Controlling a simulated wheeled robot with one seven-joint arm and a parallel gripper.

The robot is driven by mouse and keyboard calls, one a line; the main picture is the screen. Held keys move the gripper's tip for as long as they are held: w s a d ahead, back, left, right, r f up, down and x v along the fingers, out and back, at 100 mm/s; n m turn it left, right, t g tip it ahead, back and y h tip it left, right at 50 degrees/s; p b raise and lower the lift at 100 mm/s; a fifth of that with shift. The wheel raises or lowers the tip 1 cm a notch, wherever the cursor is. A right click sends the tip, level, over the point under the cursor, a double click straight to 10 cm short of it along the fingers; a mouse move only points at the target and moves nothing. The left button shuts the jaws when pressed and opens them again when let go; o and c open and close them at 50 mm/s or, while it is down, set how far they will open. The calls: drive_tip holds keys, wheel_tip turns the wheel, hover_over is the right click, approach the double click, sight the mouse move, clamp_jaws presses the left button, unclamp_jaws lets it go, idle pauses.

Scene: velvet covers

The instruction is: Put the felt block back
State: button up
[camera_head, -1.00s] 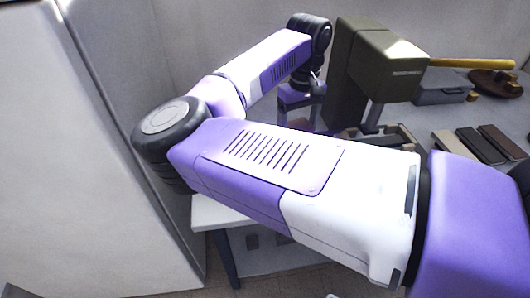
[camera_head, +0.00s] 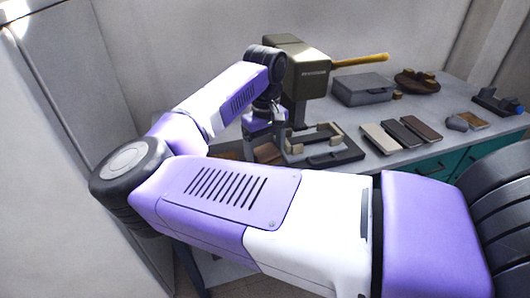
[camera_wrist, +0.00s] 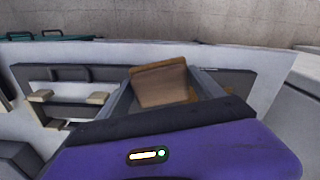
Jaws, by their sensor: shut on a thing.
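My gripper (camera_wrist: 165,90) is shut on a brown block, which I take for the felt block (camera_wrist: 158,84), in the wrist view. The block sits between the two grey fingers, and its top edge looks slightly tilted. In the head view my gripper (camera_head: 262,128) hangs near the left end of the table, beside the olive press.
The olive press (camera_head: 307,80) with a yellow handle (camera_head: 360,60) stands behind the fixture. A grey case (camera_head: 362,88), several flat strips (camera_head: 402,134) and a round brown stand (camera_head: 416,82) are on the grey table (camera_head: 445,100). A tall pale panel (camera_head: 45,180) is at left.

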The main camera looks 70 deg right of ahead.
drive_tip(key=w+a+f+n, duration=0.2)
drive_tip(key=w+a+f, duration=0.2)
drive_tip(key=a, duration=0.7)
drive_tip(key=w+a+f+n, duration=0.2)
drive_tip(key=w+a+f, duration=0.2)
drive_tip(key=a+f, duration=0.4)
drive_tip(key=w+a+f+n, duration=0.2)
drive_tip(key=a+f, duration=0.4)
drive_tip(key=a, duration=0.8)
drive_tip(key=shift+w+a, duration=0.4)
drive_tip(key=shift+w, duration=0.5)
